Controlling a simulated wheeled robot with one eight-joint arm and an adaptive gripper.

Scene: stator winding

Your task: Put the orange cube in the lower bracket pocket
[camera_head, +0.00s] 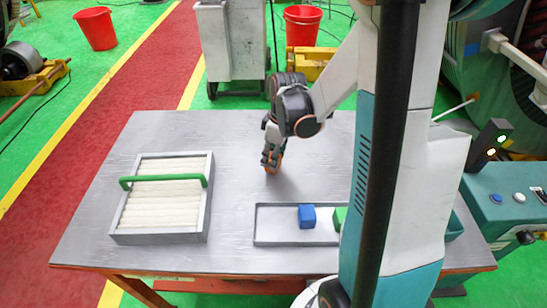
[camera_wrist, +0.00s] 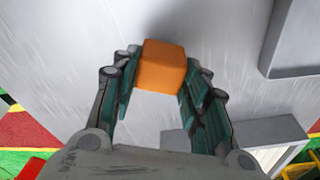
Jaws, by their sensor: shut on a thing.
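My gripper (camera_head: 270,156) points down over the middle of the grey table. In the wrist view its two teal-padded fingers (camera_wrist: 160,88) are shut on the orange cube (camera_wrist: 163,68), one on each side. The cube is mostly hidden by the fingers in the head view, where only a bit of orange (camera_head: 274,166) shows. It is close to the table top; I cannot tell whether it touches it. I cannot pick out a lower bracket pocket for sure in either view.
A shallow grey tray (camera_head: 285,243) at the table's front holds a blue cube (camera_head: 307,217) and a green block (camera_head: 340,218), partly hidden by my body. A grey-framed box (camera_head: 209,205) with white ribbed filling and a green bar (camera_head: 165,180) stands at left. The table between is clear.

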